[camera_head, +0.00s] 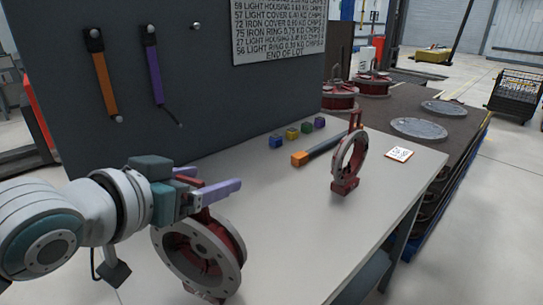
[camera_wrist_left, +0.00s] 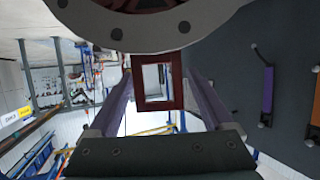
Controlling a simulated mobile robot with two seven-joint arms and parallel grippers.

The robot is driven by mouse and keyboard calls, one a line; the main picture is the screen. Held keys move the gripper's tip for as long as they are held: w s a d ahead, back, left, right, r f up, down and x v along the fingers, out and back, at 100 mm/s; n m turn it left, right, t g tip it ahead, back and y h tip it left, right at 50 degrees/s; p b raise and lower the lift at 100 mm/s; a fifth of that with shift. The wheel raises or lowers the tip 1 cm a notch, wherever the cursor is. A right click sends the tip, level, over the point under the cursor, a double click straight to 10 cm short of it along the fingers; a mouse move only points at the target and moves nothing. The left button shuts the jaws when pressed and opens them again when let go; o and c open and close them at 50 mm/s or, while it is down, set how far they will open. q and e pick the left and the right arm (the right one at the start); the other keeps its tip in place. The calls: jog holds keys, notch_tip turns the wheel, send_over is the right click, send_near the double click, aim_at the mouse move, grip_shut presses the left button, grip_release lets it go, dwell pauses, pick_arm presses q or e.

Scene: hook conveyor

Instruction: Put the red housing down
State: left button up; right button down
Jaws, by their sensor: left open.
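The red housing (camera_head: 226,237) stands upright on the grey table at the front, with a round grey bolted flange facing left. Its lower end is near the picture's bottom edge. My left gripper (camera_head: 213,188) is at its top, with purple fingers apart. In the left wrist view, the housing's square red handle (camera_wrist_left: 175,82) lies between the open fingers of my left gripper (camera_wrist_left: 163,90), with a gap visible on each side. The grey flange (camera_wrist_left: 150,38) fills the top of that view. My right gripper is not in view.
A smaller red-and-grey ring part (camera_head: 345,186) stands further right on the table (camera_head: 290,215). An orange-ended dark bar (camera_head: 325,145), several small coloured cubes (camera_head: 291,134) and a white card (camera_head: 399,154) lie behind. A dark panel (camera_head: 200,100) bounds the back. More red housings (camera_head: 373,84) stand beyond.

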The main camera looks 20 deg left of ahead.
pick_arm(q)
jog(key=p+v, duration=0.1)
jog(key=v, duration=1)
jog(key=s+d+f+m+g, duration=0.1)
jog(key=s+d+f+g, duration=0.2)
jog(key=s+f+g, duration=0.1)
jog(key=s+d+f+m+g, duration=0.1)
jog(key=s+d+f+g, duration=0.2)
jog(key=s+g, duration=0.3)
jog(key=s+f, duration=0.1)
jog(key=s, duration=0.1)
jog(key=shift+s+d, duration=0.15)
jog(key=shift+s, duration=0.1)
